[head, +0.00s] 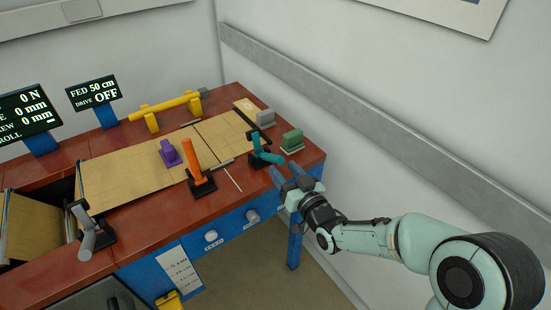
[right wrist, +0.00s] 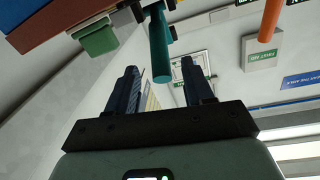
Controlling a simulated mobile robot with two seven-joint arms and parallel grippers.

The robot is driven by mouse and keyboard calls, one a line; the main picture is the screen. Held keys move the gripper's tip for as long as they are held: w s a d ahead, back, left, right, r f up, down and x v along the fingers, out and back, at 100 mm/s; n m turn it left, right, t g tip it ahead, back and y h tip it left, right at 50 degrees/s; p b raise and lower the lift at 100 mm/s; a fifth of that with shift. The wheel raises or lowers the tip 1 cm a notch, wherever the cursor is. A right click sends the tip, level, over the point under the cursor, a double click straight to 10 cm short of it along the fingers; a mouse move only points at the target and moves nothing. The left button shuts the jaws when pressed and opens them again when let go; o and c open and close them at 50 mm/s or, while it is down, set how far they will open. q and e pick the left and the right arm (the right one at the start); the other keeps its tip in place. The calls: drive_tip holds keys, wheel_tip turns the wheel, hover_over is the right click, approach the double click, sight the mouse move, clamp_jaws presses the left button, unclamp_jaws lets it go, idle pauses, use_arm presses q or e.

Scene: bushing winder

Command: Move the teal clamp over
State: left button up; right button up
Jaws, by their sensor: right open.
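The teal clamp (head: 265,152) stands on the right part of the red bench top, beside the edge of the tan sheet. Its teal handle also shows in the right wrist view (right wrist: 160,48), pointing in between my fingers. My right gripper (head: 289,176) is open at the bench's front right edge, just in front of the clamp. In the right wrist view the two fingers (right wrist: 159,68) stand apart on either side of the handle's end, with gaps; I cannot tell the depth. My left gripper is not in view.
An orange clamp (head: 195,165) and a purple block (head: 169,153) stand left of the teal clamp. A green block (head: 292,141) and a grey block (head: 265,118) sit close behind it. A grey clamp (head: 85,230) stands at left.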

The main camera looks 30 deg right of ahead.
sight(276, 160)
drive_tip(key=shift+w, duration=2.75)
clamp_jaws()
